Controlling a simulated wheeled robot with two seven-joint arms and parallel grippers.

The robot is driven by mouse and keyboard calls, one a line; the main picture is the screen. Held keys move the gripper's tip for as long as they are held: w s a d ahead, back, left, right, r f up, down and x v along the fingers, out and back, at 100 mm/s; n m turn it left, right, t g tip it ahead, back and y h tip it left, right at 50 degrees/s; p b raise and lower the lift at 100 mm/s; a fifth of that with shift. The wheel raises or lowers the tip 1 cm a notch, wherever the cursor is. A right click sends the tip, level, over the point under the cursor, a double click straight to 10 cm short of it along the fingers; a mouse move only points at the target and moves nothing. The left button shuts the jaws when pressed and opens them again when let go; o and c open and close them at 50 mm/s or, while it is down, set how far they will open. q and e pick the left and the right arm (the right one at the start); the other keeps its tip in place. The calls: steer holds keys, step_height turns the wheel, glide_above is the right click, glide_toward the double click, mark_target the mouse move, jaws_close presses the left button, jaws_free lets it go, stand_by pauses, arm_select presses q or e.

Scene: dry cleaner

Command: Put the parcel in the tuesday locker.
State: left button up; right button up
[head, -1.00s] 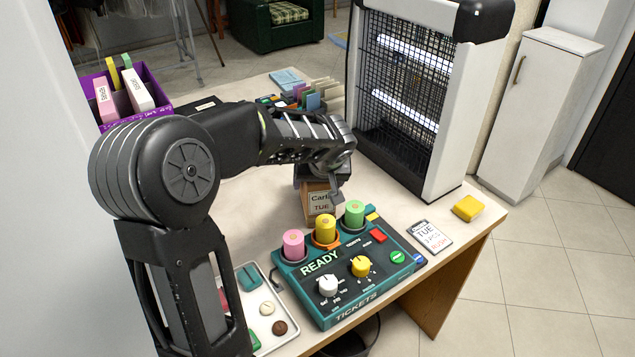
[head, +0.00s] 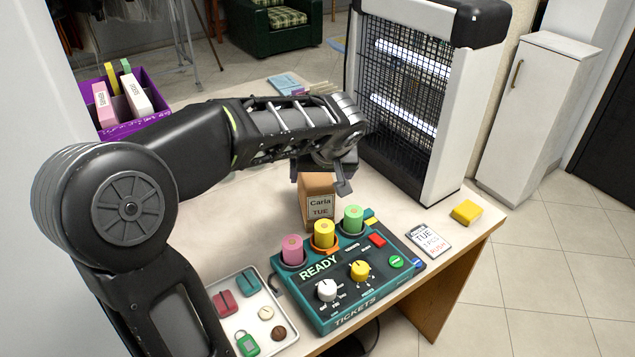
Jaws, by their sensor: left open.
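The parcel, a small brown box with a label reading "Carla TUE" (head: 320,208), stands upright on the counter behind the green ticket machine. My left gripper (head: 324,178) is open, just above and behind the parcel. One dark finger hangs by its upper right side; the other is mostly hidden. I cannot tell whether the fingers touch the box. My right gripper is not in view. I cannot make out a locker marked Tuesday.
The ticket machine (head: 345,304) with colored knobs stands in front of the parcel. A tray of small items (head: 283,335) lies left of it. A "TUE" card (head: 428,240) and yellow block (head: 466,211) lie right. A caged lamp unit (head: 445,170) stands behind.

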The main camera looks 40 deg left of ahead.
arm_select(q)
steer(key=v, duration=0.4)
stand_by(0.5)
